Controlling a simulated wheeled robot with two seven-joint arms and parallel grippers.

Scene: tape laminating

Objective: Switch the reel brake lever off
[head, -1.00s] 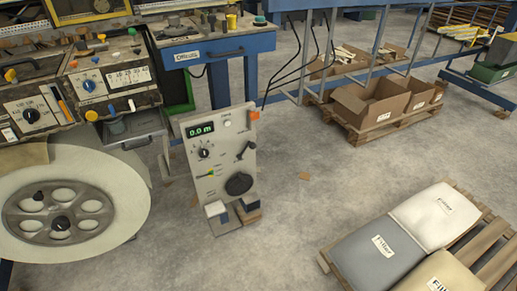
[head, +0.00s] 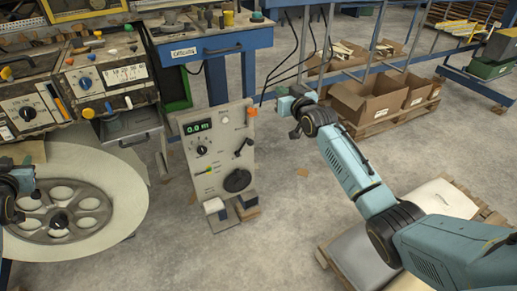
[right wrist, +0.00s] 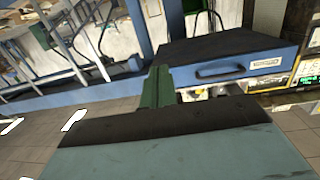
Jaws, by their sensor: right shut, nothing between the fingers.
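The grey upright control panel (head: 216,155) stands in the middle of the head view, its display reading 0.0 m. It carries a black lever (head: 243,147) tilted up to the right and a small lever with a green and yellow tip (head: 208,170); I cannot tell which is the reel brake lever. My right gripper (head: 284,103) is shut and empty, apart from the panel, at its upper right. It also shows in the right wrist view (right wrist: 155,88). My left gripper (head: 24,182) is partly cut off at the left edge, over the reel; its jaws are unclear.
The large pale reel (head: 115,195) stands left of the panel, below a cluttered control desk (head: 110,75). A blue bench (head: 225,45) is behind the panel. Cardboard boxes (head: 365,105) on a pallet are at right.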

